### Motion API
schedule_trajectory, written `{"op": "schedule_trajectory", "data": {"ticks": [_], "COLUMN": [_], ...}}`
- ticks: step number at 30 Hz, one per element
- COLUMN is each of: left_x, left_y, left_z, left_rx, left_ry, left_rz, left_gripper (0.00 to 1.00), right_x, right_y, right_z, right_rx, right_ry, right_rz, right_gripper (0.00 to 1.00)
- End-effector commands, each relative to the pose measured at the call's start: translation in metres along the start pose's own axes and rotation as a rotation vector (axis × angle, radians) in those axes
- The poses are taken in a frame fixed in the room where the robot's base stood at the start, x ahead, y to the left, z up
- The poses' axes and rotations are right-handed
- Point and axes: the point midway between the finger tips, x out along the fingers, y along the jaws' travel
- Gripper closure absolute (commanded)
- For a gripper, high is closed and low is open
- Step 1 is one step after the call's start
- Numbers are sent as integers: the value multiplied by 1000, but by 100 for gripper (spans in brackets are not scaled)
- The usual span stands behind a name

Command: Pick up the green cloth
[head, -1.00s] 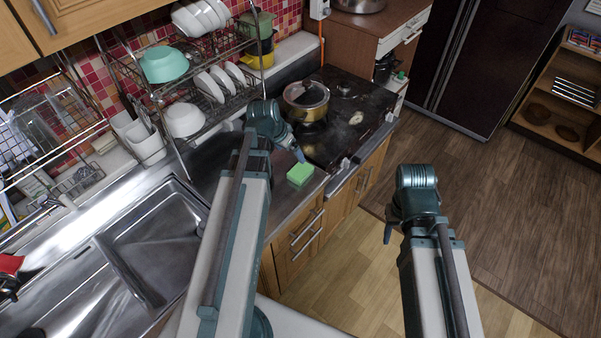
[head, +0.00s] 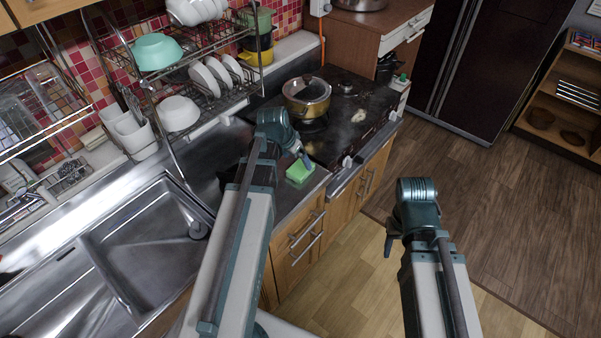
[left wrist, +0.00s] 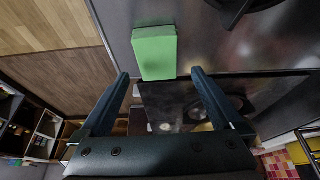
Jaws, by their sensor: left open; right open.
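The green cloth (head: 299,171), a small folded block, lies on the metal counter between the sink and the stove, close to the counter's front edge. In the left wrist view the cloth (left wrist: 154,52) lies ahead of the open fingers, roughly between their lines, with nothing gripped. My left gripper (head: 306,160) is over the counter right by the cloth and partly covers it in the head view. It also shows in the left wrist view (left wrist: 160,75), open and empty. My right gripper (head: 388,246) is open and empty over the floor, away from the counter.
A pot with a lid (head: 307,97) stands on the dark stove (head: 345,115) behind the cloth. A dish rack (head: 205,95) with bowls and plates stands at the back left. The sink (head: 150,245) is at the left. The floor (head: 345,255) in front is clear.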

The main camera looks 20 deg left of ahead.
Motion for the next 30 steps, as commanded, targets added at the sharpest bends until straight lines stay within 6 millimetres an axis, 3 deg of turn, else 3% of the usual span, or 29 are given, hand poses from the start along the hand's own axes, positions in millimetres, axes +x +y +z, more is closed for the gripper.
{"op": "schedule_trajectory", "data": {"ticks": [13,22,30], "left_x": [50,50,50], "left_y": [3,4,4], "left_z": [8,6,6], "left_rx": [0,0,0], "left_ry": [0,0,0], "left_rz": [0,0,0], "left_gripper": [0,0,47], "right_x": [48,49,49], "right_y": [-5,-5,-5], "right_z": [-3,-3,-3], "right_rx": [0,0,0], "right_ry": [0,0,0], "right_rz": [0,0,0], "right_gripper": [50,50,50]}}
